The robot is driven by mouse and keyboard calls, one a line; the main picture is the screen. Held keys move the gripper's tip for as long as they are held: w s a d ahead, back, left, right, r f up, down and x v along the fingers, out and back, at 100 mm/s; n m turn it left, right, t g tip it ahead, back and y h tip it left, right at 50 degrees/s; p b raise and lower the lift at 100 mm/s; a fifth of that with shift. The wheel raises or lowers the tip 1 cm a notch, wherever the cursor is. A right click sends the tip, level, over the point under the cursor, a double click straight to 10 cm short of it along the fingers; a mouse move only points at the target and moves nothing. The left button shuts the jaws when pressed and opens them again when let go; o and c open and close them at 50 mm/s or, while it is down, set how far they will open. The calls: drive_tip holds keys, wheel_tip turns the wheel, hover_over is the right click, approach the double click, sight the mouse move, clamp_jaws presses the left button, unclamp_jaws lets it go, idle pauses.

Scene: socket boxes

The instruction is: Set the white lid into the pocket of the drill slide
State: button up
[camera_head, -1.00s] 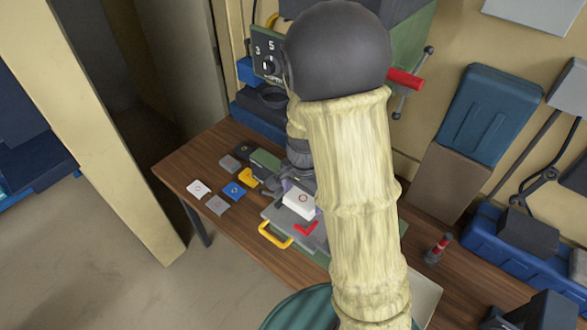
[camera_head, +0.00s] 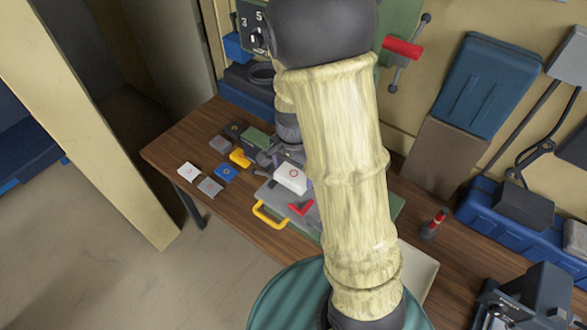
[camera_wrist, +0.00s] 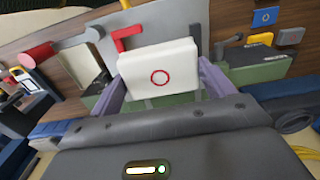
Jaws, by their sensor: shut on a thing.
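The white lid (camera_head: 291,180), a flat block with a red ring on top, is between the two purple fingers of my gripper (camera_wrist: 160,82). My gripper is shut on its sides; the lid also shows in the wrist view (camera_wrist: 158,70). The grey drill slide (camera_head: 271,195) lies under and around the lid, with a yellow handle (camera_head: 268,215) at its front edge and a red L-shaped piece (camera_head: 301,208) on it. The slide shows behind the lid in the wrist view (camera_wrist: 175,15). The pocket is hidden; I cannot tell whether the lid touches the slide.
Several small tiles lie left of the slide, among them a white one (camera_head: 190,171) and a blue one (camera_head: 226,173). A red-and-black object (camera_head: 434,223) stands at right on the wooden table (camera_head: 240,230). My arm blocks part of the view.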

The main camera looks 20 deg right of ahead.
drive_tip(key=shift+f+b, duration=1.85)
drive_tip(key=shift+f, duration=0.9)
drive_tip(key=o, duration=0.9)
drive_tip(key=shift+r, duration=0.15)
wheel_tip(320, 180, up, 17)
drive_tip(key=shift+r+b, duration=0.1)
drive_tip(key=shift+b, duration=1.05)
